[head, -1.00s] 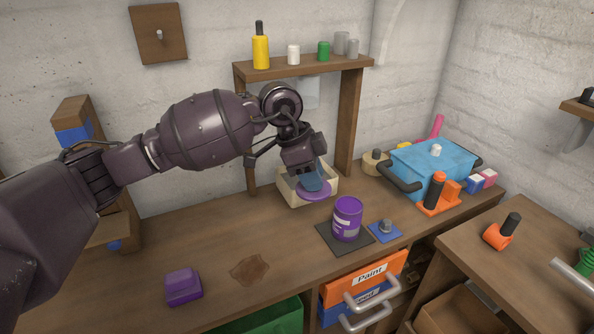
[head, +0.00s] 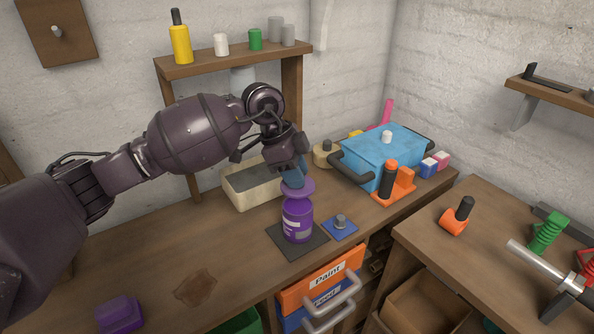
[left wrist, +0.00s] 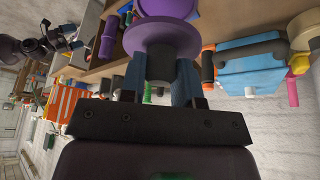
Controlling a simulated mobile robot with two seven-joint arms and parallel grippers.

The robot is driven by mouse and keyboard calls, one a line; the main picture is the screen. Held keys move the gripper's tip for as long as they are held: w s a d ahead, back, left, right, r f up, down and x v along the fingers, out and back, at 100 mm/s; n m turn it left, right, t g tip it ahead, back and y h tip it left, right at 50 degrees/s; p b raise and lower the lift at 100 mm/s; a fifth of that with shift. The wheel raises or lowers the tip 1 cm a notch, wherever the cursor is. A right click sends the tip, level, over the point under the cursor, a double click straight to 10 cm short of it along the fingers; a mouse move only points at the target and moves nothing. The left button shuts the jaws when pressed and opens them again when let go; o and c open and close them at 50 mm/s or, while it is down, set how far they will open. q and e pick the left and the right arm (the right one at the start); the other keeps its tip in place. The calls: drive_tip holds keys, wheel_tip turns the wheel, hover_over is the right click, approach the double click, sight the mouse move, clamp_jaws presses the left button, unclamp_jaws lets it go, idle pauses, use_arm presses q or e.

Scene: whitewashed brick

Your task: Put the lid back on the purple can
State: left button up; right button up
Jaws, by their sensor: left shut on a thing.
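The purple can (head: 297,222) stands upright on a dark square mat (head: 277,238) on the bench. My left gripper (head: 295,178) is shut on the knob of the purple lid (head: 298,189) and holds it over the can's top. The head view does not make clear whether lid and can touch. In the left wrist view the lid (left wrist: 158,36) and its dark knob (left wrist: 160,64) sit between the blue fingers, with the can (left wrist: 168,8) beyond. My right gripper (left wrist: 71,37) seems to show small at the left of that view, too small to read.
A cream box (head: 240,192) stands behind and left of the can. A blue pad with a grey knob (head: 340,221) lies to its right. A blue lidded container (head: 385,160) and an orange stand (head: 393,190) are further right. The bench front-left is mostly clear.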

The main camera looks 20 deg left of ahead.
sight(296, 190)
use_arm(q)
drive_tip(key=shift+f+b, duration=1)
drive_tip(key=shift+f, duration=1.4)
use_arm(e)
drive_tip(key=shift+w+a+f, duration=0.1)
drive_tip(key=shift+f, duration=1.3)
drive_tip(key=shift+s, duration=0.2)
drive_tip(key=shift+s+f, duration=0.15)
drive_tip(key=shift+s, duration=0.1)
drive_tip(key=shift+w+r, duration=0.2)
use_arm(q)
drive_tip(key=shift+p, duration=0.35)
use_arm(e)
drive_tip(key=shift+w+r, duration=0.4)
drive_tip(key=shift+r, duration=0.05)
drive_tip(key=shift+s, duration=0.15)
